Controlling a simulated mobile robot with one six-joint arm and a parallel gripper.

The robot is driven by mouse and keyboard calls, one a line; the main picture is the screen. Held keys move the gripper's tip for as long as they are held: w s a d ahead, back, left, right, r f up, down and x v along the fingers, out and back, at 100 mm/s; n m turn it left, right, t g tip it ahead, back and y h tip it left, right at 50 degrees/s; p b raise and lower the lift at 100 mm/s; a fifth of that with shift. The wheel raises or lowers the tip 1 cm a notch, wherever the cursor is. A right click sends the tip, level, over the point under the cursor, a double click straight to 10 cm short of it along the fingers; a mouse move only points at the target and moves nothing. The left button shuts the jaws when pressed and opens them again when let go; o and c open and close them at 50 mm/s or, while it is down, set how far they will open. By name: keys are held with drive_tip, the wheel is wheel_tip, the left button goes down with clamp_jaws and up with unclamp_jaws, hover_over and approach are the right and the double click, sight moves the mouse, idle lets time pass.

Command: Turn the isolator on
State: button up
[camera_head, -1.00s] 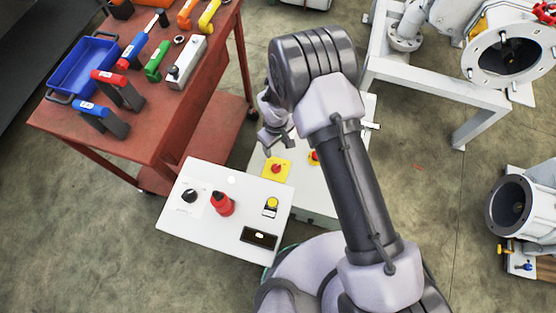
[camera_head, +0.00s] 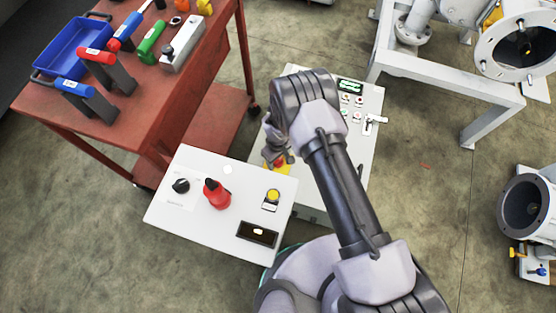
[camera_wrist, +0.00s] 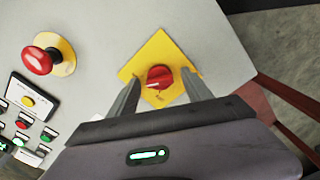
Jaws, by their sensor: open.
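The isolator is a red rotary knob (camera_wrist: 160,77) on a yellow square plate (camera_wrist: 155,54), set on the pale cabinet panel (camera_wrist: 190,20). My gripper (camera_wrist: 162,88) is open, with one finger on each side of the knob in the wrist view. I cannot tell whether the fingers touch the knob. In the head view my gripper (camera_head: 278,150) is over the yellow plate (camera_head: 284,169), and the arm and gripper partly hide plate and knob.
A red mushroom button (camera_wrist: 38,60) on yellow sits beside the isolator, near several small buttons. A white control box (camera_head: 215,238) with a red knob (camera_head: 215,193) stands in front. A red tool table (camera_head: 130,115) is close on the left.

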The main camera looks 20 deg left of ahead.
sight(278, 160)
clamp_jaws()
drive_tip(key=m, duration=0.3)
unclamp_jaws()
idle(0.3)
wheel_tip(278, 160, up, 17)
drive_tip(key=p, duration=0.7)
drive_tip(key=shift+r, duration=0.15)
